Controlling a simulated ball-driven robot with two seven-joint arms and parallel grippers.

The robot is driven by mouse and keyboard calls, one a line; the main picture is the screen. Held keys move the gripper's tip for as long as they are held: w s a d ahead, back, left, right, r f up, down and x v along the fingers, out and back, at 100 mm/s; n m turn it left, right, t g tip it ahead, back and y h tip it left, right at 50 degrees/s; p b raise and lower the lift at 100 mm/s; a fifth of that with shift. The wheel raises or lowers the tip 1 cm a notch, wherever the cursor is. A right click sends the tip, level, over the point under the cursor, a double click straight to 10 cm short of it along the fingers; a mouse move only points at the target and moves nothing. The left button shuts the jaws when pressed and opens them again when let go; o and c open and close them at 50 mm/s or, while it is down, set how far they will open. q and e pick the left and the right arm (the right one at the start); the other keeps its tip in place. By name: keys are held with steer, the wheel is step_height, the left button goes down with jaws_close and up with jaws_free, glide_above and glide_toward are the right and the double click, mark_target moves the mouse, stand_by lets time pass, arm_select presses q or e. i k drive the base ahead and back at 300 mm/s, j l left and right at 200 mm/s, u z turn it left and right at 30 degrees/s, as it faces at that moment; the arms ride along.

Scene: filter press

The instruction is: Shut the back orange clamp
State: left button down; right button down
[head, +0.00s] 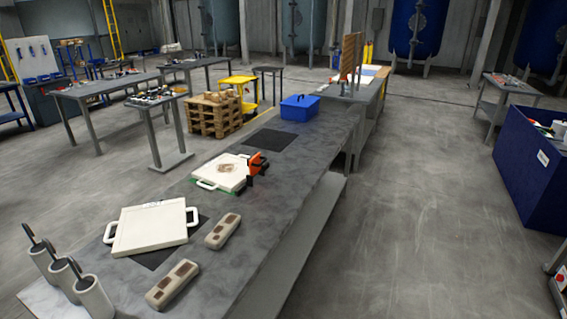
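One orange clamp (257,163) with dark parts shows in the head view, at the right edge of the smaller white plate (219,173). It stands on the long grey bench; I cannot tell from here whether it is open or shut. The smaller plate has white handles, a brownish stain in its middle and a green edge beneath. A larger white plate (151,228) with side handles lies nearer on the bench. No second orange clamp can be made out. Neither of my grippers is in view.
The grey bench (300,165) also holds two beige brown-patched blocks (222,231) (172,284), three white holders with dark handles (66,271) and a blue box (299,107). A dark mat (270,140) lies behind the clamp. Open floor (420,210) lies right of the bench.

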mark_target(254, 163)
steer(key=i+l+z, duration=0.15)
steer(key=i+z, duration=0.2)
steer(key=i, duration=0.2)
steer(key=i+z, duration=0.35)
steer(key=i, duration=0.25)
